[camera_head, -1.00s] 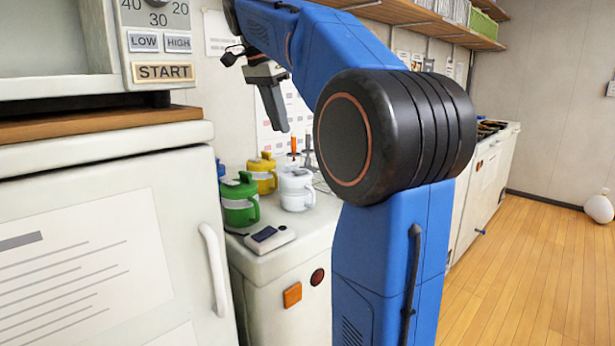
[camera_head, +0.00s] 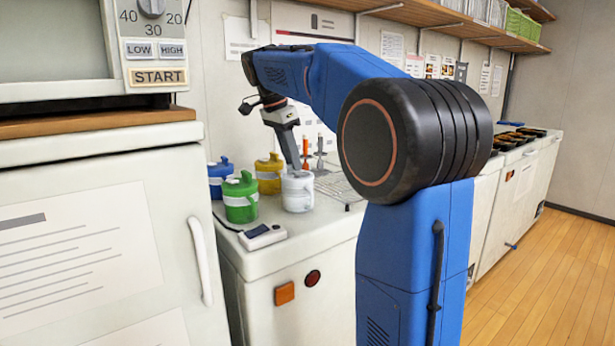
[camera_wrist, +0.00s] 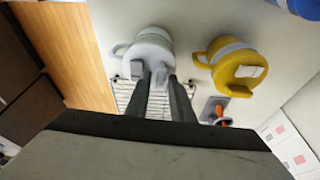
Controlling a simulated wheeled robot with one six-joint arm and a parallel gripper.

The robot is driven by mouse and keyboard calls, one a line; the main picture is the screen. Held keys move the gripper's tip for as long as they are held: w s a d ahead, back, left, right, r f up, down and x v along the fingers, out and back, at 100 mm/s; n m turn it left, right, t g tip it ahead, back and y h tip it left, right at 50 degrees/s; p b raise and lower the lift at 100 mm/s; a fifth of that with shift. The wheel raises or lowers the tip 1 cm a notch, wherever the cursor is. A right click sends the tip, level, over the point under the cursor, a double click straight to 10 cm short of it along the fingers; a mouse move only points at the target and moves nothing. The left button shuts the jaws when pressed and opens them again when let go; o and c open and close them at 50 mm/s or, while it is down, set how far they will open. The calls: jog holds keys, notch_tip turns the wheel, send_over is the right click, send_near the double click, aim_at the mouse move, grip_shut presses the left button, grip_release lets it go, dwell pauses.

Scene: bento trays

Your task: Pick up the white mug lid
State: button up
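The white mug (camera_head: 298,196) stands upright on the white counter, and its lid (camera_head: 290,178) is on top. My gripper (camera_head: 297,167) points down at the lid from above, its tips at or just over it. In the wrist view the white lid (camera_wrist: 150,47) lies at the ends of the fingers. My gripper (camera_wrist: 149,72) shows two dark fingers with a gap between them, so it is open. Whether the tips touch the lid's knob, I cannot tell.
A yellow mug (camera_head: 269,178) stands close behind to the left, a green mug (camera_head: 241,208) left, and a blue mug (camera_head: 220,168) beyond. A wire rack (camera_head: 340,188) is to the right. A small white device (camera_head: 262,237) lies at the counter's front.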

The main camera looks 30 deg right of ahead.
jog(key=shift+f, duration=0.1)
grip_shut()
notch_tip(320, 180, up, 9)
jog(key=shift+f, duration=4)
